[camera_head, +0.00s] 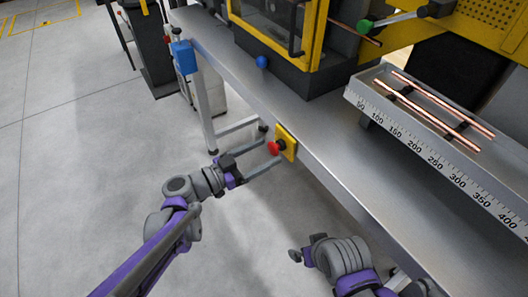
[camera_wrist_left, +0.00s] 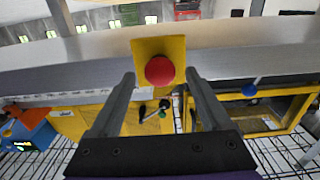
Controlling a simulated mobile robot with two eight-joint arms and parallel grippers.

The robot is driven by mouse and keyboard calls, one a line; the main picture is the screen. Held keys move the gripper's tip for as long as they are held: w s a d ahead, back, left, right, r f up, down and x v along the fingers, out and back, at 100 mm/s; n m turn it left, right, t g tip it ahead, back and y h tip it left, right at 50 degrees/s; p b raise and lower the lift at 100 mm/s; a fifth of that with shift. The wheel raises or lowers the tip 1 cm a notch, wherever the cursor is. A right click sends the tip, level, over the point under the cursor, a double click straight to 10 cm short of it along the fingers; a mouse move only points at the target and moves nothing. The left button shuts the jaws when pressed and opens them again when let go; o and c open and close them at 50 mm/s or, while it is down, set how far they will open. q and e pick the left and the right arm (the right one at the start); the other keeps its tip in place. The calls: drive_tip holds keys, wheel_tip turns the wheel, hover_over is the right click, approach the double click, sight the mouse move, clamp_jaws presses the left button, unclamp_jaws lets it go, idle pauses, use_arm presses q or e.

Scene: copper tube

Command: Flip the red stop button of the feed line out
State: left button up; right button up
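The red stop button (camera_head: 273,147) sits on a yellow box (camera_head: 287,142) fixed to the front edge of the grey bench. In the left wrist view the red button (camera_wrist_left: 160,70) is round, near the middle, in front of its yellow plate (camera_wrist_left: 176,46). My left gripper (camera_head: 274,152) is open, with its two fingers pointing at the box and the button between their tips. In the left wrist view, gaps show between the button and both fingers (camera_wrist_left: 160,78). My right arm shows at the bottom of the head view; its finger state is unclear.
The grey bench (camera_head: 330,165) runs diagonally, with a ruled tray (camera_head: 419,142) holding copper tubes (camera_head: 440,98) on it. A yellow-framed machine (camera_head: 312,38) stands behind. A blue knob (camera_head: 262,61) and a blue box (camera_head: 183,57) are farther along. The floor at left is clear.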

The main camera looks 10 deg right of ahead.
use_arm(q)
drive_tip(key=v, duration=1)
drive_tip(key=shift+a, duration=0.3)
drive_tip(key=shift+s, duration=0.15)
